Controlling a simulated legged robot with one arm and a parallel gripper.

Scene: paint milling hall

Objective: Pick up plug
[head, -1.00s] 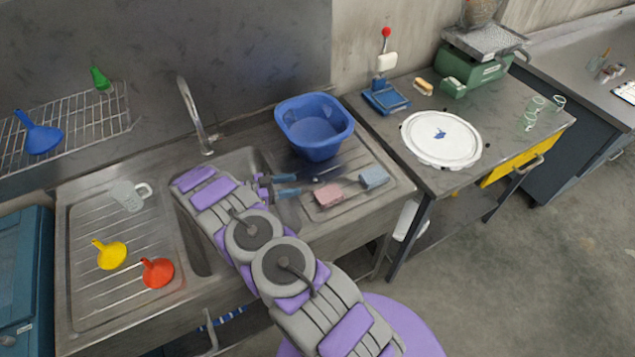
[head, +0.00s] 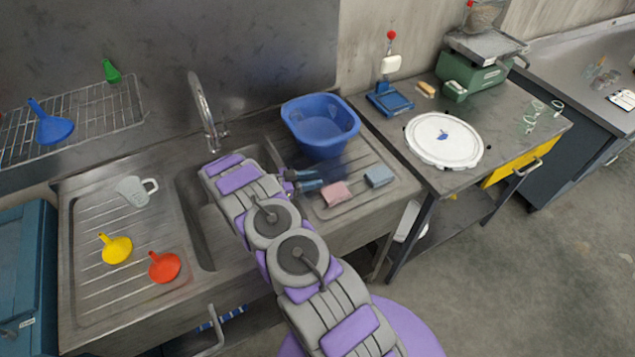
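My gripper (head: 320,179) is low over the right drainboard of the steel sink, pointing right. Its two dark blue fingers appear slightly apart, with nothing clearly visible between them. It is just in front of the blue basin (head: 318,140) and left of the pink sponge (head: 336,193). I cannot make out a plug for certain. A dark patch lies beyond the fingertips below the basin, but I cannot tell whether it is an object or shadow. My arm hides part of the sink bowl (head: 193,222).
A blue-grey sponge (head: 379,176) lies right of the pink one. The faucet (head: 207,115) stands behind the bowl. A glass mug (head: 135,190), yellow funnel (head: 116,249) and red funnel (head: 164,267) are on the left drainboard. A white lid (head: 443,150) lies on the right table.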

